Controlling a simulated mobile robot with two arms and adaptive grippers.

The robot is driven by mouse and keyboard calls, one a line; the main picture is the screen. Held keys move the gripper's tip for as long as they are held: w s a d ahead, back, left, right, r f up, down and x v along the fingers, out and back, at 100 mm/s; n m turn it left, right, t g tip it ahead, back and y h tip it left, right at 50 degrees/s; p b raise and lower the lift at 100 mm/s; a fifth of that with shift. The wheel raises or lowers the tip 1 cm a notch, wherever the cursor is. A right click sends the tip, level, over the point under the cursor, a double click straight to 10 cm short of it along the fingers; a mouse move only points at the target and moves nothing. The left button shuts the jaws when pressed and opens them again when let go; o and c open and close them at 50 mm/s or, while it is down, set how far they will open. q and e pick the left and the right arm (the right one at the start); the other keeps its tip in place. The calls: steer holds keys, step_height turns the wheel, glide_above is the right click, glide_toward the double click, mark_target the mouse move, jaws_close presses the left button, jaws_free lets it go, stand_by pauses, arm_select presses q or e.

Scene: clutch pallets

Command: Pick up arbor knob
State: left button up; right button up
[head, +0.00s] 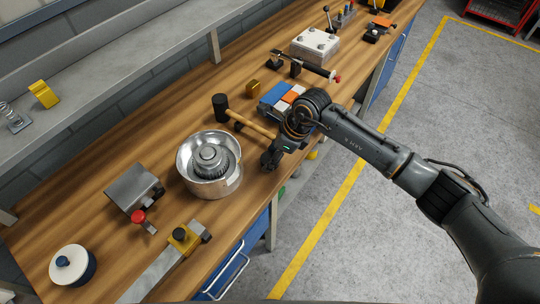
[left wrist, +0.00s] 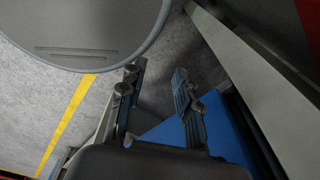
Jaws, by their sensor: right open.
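I cannot tell for certain which part is the arbor knob. One red knob (head: 138,217) is at the front of a grey metal block (head: 133,188) on the left of the bench; another red knob (head: 337,79) is at the end of a black bar farther back. My right gripper (head: 268,163) is open and points down near the bench's front edge, just right of the round metal housing (head: 222,188), apart from both red knobs. My left gripper (left wrist: 153,82) shows only in the left wrist view, with its fingers apart and nothing between them.
On the wooden bench (head: 75,222) are a mallet (head: 222,107), a blue-and-white pot (head: 76,265), a yellow clamp with a black knob (head: 183,238) and a tray of coloured blocks (head: 275,95). Blue drawers (head: 243,256) are below. Grey floor (head: 455,120) lies to the right.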

mark_target(266, 157)
steer(key=c, duration=0.8)
steer(key=shift+o, duration=0.2)
steer(key=shift+w+r+b, duration=0.1)
steer(key=shift+r+b, duration=0.3)
steer(key=shift+b, duration=0.1)
step_height(266, 157, up, 2)
steer(key=shift+r+b, duration=0.1)
steer(key=shift+b, duration=0.75)
steer(key=s+d+r+b, duration=0.4)
steer(key=s+r, duration=0.6)
steer(key=s, duration=0.3)
steer(key=shift+d+b, duration=0.4)
steer(key=shift+d, duration=0.4)
